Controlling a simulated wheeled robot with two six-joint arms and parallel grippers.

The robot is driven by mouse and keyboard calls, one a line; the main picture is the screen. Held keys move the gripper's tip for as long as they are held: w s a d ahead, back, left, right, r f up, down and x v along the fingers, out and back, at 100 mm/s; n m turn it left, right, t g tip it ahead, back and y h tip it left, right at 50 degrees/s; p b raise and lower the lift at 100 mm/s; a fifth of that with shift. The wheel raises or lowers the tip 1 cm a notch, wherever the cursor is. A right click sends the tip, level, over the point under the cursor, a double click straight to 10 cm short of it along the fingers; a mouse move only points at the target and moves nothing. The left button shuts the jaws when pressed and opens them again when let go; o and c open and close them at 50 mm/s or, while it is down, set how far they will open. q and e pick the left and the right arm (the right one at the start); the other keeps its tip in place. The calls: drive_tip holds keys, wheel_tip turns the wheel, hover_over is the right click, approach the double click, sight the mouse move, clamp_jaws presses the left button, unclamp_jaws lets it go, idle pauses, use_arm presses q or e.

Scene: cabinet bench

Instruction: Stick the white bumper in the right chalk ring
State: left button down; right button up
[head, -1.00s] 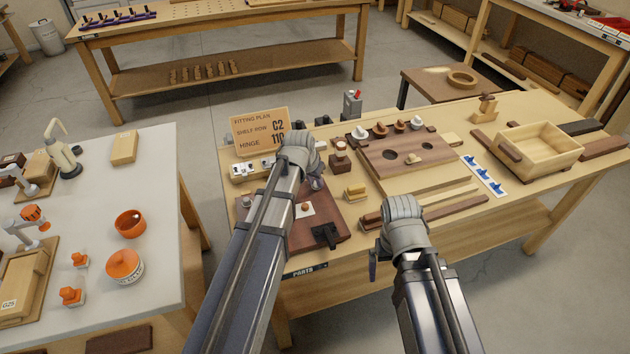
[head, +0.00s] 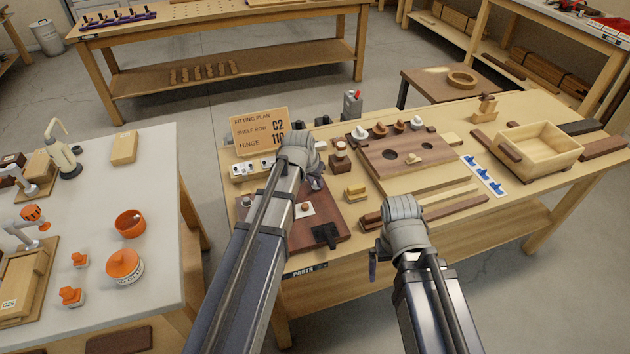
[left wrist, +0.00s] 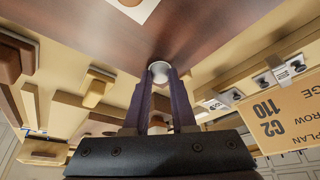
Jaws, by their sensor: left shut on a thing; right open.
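The white bumper (left wrist: 159,69) is a small round pale piece between the fingertips of my left gripper (left wrist: 160,82), which is shut on it. In the left wrist view its far end is at or very close to the dark brown board (left wrist: 205,25); I cannot tell whether it touches. In the head view my left gripper (head: 316,184) is over the back part of that board (head: 285,240), and its arm covers much of the board. I cannot make out the chalk rings. My right gripper (head: 375,265) is open and empty at the bench's front edge.
A white square with a round wooden piece (head: 305,208) and a black block (head: 326,235) are on the board. A small dark block with a pale top (head: 340,160) and a yellow wooden piece (head: 355,193) stand to its right. A plan card (head: 260,130) stands behind.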

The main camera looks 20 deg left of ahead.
idle(0.4)
use_arm(q)
drive_tip(key=shift+c, duration=1.3)
unclamp_jaws()
drive_tip(key=shift+r, duration=0.1)
wheel_tip(320, 180, up, 7)
drive_tip(key=p, duration=0.7)
drive_tip(key=shift+r+p, duration=0.15)
drive_tip(key=shift+p, duration=0.2)
wheel_tip(320, 180, down, 6)
drive_tip(key=b, duration=0.6)
